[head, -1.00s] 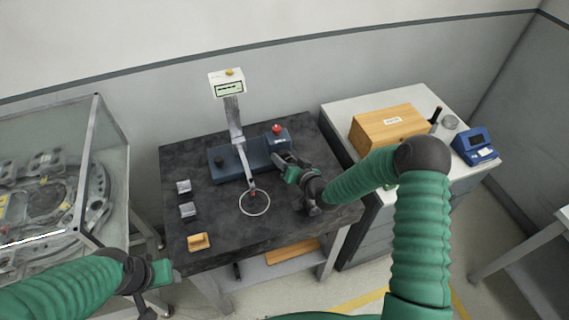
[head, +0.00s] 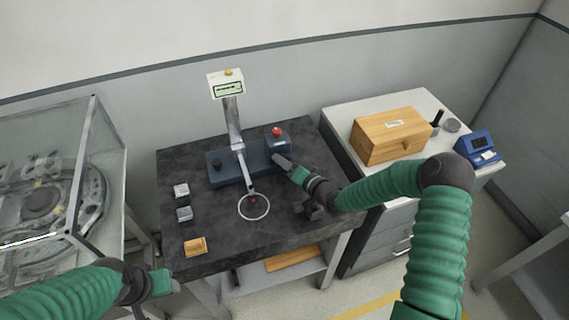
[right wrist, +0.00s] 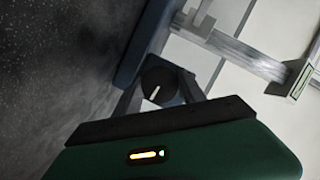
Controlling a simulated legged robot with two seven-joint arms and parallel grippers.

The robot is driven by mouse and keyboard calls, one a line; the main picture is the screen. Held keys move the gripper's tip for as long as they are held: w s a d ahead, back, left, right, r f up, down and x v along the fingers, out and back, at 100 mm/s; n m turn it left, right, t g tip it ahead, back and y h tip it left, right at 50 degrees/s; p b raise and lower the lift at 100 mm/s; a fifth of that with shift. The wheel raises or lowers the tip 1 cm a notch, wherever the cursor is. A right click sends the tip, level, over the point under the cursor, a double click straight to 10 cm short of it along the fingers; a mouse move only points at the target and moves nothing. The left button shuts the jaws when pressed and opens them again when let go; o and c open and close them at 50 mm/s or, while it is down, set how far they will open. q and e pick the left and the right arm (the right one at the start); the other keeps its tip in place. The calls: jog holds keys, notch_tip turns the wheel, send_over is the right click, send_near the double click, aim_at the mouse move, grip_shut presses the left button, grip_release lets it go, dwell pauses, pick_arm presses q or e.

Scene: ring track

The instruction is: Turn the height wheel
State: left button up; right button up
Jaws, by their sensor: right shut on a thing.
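The height wheel is a dark round knob with a white mark (right wrist: 158,84), on the blue base (head: 229,170) of the gauge. In the right wrist view the two fingers of my right gripper (right wrist: 158,90) lie on either side of the knob, shut on it. In the head view my right gripper (head: 282,163) reaches the right end of the base from the right, and its fingers hide the knob there. My left gripper (head: 168,283) hangs at the lower left, away from the gauge; its jaw opening is unclear.
The gauge has a column (head: 234,122), a display (head: 228,88) and a red button (head: 277,132). A white ring (head: 254,207) lies below its arm. Small metal blocks (head: 183,213) and a yellow block (head: 195,246) sit at left. A wooden box (head: 390,135) stands on the cabinet.

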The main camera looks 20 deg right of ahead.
jog(key=shift+s+d+f, duration=0.1)
jog(key=shift+f, duration=0.1)
jog(key=o, duration=1.4)
jog(key=shift+d+r, duration=0.1)
jog(key=shift+c, duration=0.2)
jog(key=v, duration=1.5)
jog(key=shift+s+d, duration=0.2)
jog(key=shift+s, duration=0.15)
jog(key=shift+s+d+r, duration=0.1)
jog(key=shift+s, duration=0.4)
